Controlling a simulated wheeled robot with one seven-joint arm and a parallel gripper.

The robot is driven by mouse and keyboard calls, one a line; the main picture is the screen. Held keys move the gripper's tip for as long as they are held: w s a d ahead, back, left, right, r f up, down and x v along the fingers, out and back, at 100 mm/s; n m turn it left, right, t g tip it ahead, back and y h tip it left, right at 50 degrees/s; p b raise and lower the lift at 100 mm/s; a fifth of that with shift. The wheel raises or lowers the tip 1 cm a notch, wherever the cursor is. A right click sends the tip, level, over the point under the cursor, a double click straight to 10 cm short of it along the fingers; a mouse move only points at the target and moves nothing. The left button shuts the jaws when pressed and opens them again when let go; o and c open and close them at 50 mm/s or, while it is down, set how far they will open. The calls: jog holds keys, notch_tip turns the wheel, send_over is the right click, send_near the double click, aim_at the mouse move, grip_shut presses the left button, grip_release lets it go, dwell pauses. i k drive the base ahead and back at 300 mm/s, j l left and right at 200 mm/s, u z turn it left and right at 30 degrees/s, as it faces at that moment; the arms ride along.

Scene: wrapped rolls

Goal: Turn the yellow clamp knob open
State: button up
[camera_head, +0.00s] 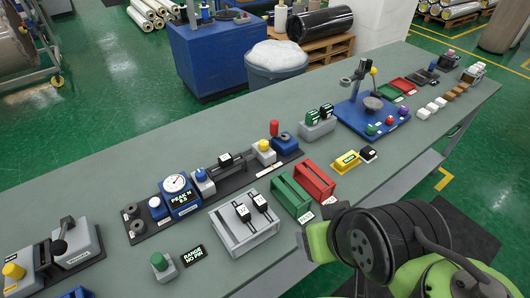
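A yellow knob (13,271) sits upright on a small grey block at the lower left of the bench, beside a grey box with a black lever (62,240). A tensile-type rig with a round gauge (175,183) stands on a dark rail (212,188); a yellow-sided block (263,150) with a red knob (274,128) is near its right end. A small yellow ball (373,71) tops the blue-based stand. I cannot tell from the picture which yellow part is the clamp knob. My black and green arm reaches in at lower right; its fingers do not show.
The long grey bench (110,165) holds green (291,197) and red (314,182) trays, a grey switch box (243,224), a green button (159,262) and a blue-based stand (371,115). Bare bench lies along the back edge. A blue cabinet (205,62) and bin (277,66) stand behind.

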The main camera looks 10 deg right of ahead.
aim_at(263, 145)
jog(key=l+u, duration=0.3)
jog(key=u, duration=0.15)
jog(key=l+u, duration=0.35)
jog(key=u, duration=0.15)
jog(key=l+u, duration=0.3)
jog(key=u, duration=0.15)
jog(key=k+l+u, duration=0.1)
jog(key=l+u, duration=0.15)
jog(key=u, duration=0.25)
